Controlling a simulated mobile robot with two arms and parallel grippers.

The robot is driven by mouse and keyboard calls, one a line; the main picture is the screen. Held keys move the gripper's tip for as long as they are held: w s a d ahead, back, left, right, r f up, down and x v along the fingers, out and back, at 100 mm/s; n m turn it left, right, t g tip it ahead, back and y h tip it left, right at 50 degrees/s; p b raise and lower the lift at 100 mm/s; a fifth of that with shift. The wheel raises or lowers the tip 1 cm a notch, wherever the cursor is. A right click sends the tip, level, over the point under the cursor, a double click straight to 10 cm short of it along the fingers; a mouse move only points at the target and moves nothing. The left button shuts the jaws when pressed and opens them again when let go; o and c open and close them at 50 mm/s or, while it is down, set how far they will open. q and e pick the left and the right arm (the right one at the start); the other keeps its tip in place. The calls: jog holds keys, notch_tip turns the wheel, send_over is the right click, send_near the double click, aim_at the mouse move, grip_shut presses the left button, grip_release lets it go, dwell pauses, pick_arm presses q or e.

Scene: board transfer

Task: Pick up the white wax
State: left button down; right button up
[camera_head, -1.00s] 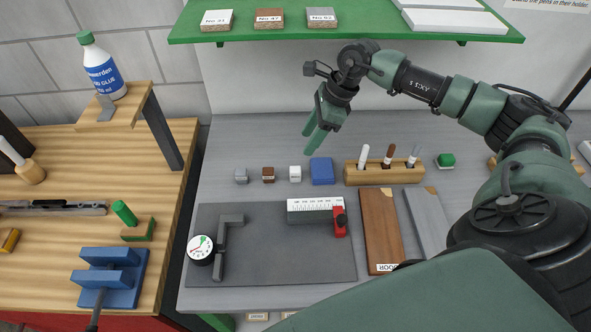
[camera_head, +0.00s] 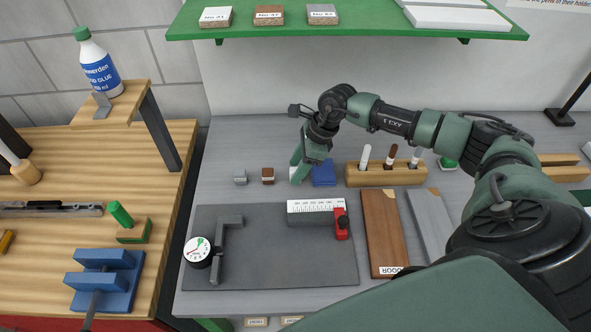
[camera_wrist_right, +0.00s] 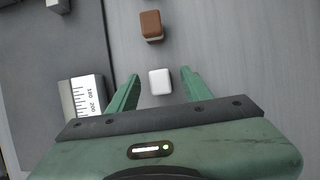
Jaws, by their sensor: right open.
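The white wax (camera_wrist_right: 160,82) is a small white block on the grey table. In the right wrist view it lies between the two green fingers of my open right gripper (camera_wrist_right: 160,88), with a gap on each side. In the head view the right gripper (camera_head: 297,172) is down at the table over the wax, which is mostly hidden behind the fingers. My left gripper is not in view.
A brown block (camera_head: 267,176) and a grey block (camera_head: 240,177) stand to the left, and a blue block (camera_head: 323,173) is close on the right. A wooden pen holder (camera_head: 385,174) stands further right. A dark mat (camera_head: 285,262) with a ruler block (camera_head: 316,208) lies in front.

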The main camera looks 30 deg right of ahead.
aim_at(295, 170)
jog(key=shift+w+a+f, duration=0.15)
jog(key=shift+a+f, duration=0.05)
jog(key=shift+f, duration=0.5)
grip_shut()
jog(key=shift+r, duration=0.15)
jog(key=shift+r, duration=0.65)
notch_tip(295, 170, up, 19)
jog(key=b, duration=0.5)
jog(key=shift+f, duration=0.2)
